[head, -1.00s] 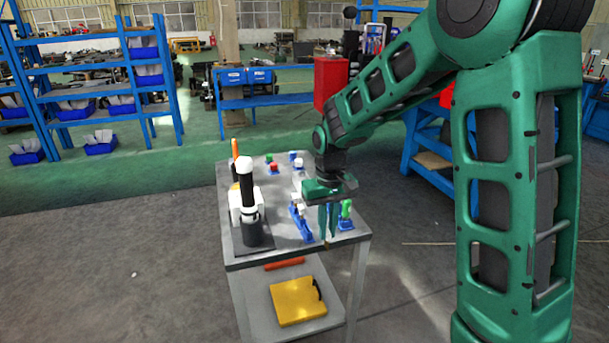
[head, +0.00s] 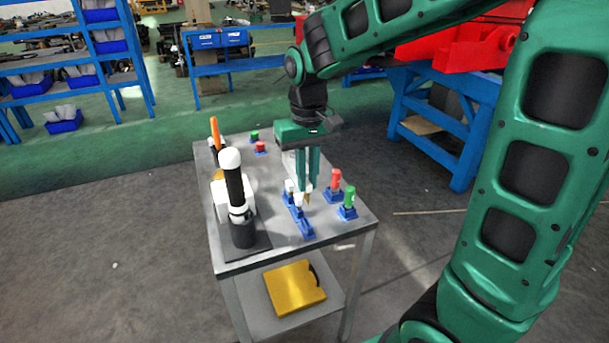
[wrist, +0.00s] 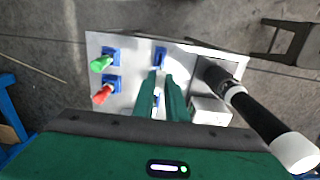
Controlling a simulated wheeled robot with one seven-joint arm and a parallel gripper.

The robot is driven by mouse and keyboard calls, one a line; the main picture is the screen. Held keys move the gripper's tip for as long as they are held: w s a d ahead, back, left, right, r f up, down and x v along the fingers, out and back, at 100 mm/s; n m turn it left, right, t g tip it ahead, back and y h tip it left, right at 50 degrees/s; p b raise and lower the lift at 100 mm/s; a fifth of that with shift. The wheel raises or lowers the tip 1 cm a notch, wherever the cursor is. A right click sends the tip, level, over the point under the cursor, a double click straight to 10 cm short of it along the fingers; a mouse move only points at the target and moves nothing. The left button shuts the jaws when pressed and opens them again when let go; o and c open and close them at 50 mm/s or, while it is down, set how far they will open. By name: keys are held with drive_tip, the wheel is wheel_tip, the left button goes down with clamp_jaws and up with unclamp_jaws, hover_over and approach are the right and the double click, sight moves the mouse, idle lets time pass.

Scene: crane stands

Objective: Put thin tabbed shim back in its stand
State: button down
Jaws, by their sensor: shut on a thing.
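My gripper (head: 307,185) points straight down over the right-middle of the metal table. Its green fingers are close together; in the wrist view (wrist: 160,95) they reach toward the tabletop. A small tan piece (head: 307,199) shows at the fingertips and looks like the held thin tabbed shim; most of it is hidden by the fingers. A blue stand (head: 304,228) with white parts is just in front of the fingertips, and it also shows beyond them in the wrist view (wrist: 160,56). Contact between shim and stand cannot be told.
A red piece (head: 336,180) and a green piece (head: 349,197) stand on blue bases to the right. A black-and-white upright device (head: 237,195) stands at the left. Small red and green pieces (head: 260,147) are at the back. The table's front corner (head: 290,258) is clear.

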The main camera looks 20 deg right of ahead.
sight(307, 197)
drive_tip(key=shift+f, duration=2.9)
drive_tip(key=shift+s, duration=0.1)
drive_tip(key=shift+f, duration=0.1)
drive_tip(key=shift+f, duration=1.7)
drive_tip(key=c, duration=1.7)
unclamp_jaws()
drive_tip(key=shift+r, duration=2.5)
